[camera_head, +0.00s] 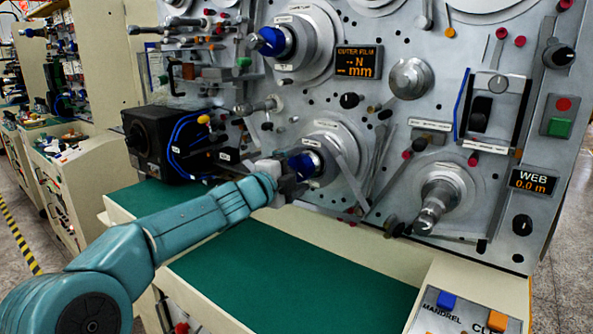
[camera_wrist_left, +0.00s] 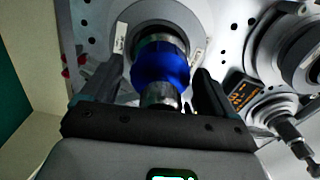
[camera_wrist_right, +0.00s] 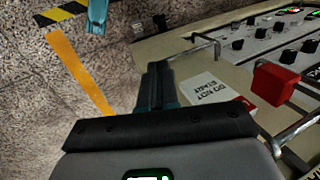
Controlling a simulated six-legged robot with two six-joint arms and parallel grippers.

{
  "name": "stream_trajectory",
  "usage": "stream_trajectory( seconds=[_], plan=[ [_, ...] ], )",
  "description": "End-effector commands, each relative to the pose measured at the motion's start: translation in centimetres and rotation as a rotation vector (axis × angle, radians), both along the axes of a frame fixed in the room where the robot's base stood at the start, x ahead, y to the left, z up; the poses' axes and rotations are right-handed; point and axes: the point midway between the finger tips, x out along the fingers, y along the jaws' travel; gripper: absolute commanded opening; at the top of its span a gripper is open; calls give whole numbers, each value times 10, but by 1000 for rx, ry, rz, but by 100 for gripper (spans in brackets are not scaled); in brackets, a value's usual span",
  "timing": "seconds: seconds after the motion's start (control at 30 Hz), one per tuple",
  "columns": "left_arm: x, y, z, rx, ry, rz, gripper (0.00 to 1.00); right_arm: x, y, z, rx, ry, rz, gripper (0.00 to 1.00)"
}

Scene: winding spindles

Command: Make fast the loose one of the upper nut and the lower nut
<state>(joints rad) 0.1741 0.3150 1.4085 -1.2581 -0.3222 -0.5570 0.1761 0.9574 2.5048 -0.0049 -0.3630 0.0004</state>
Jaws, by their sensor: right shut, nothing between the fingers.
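The upper nut (camera_head: 272,41) is a blue collar on the upper left spindle of the grey machine panel. The lower nut (camera_head: 306,165) is a similar blue collar on the spindle below it, partly hidden by my left gripper (camera_head: 287,180). In the left wrist view, a blue nut (camera_wrist_left: 160,65) on a metal shaft lies between the fingers of my left gripper (camera_wrist_left: 155,88). Those fingers are open, with a gap on each side. My right gripper (camera_wrist_right: 157,75) is shut and empty, away from both nuts. Whether either nut is loose cannot be told.
A black box (camera_head: 165,140) with blue cables stands left of the spindles. A bare metal spindle (camera_head: 440,200) stands to the right. The green bench top (camera_head: 300,275) is clear. In the right wrist view, a red block (camera_wrist_right: 273,82) and metal handles border a console.

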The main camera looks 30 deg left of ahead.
Motion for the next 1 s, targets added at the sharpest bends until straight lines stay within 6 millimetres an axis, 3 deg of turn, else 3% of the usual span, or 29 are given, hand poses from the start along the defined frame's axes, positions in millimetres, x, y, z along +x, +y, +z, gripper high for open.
stream_trajectory(
  seconds=[0.23, 0.7, 1.0],
  plan=[
    [-16, 3, -1, 0, -2, 3, 88, 0, 0, -7, 0, 0, 0, 0],
    [-131, 19, 1, 2, -1, 4, 88, 0, 0, -19, 0, 0, 0, 0],
    [-162, 23, 0, 0, -1, 0, 88, 0, 0, -19, 0, 0, 0, 0]
  ],
)
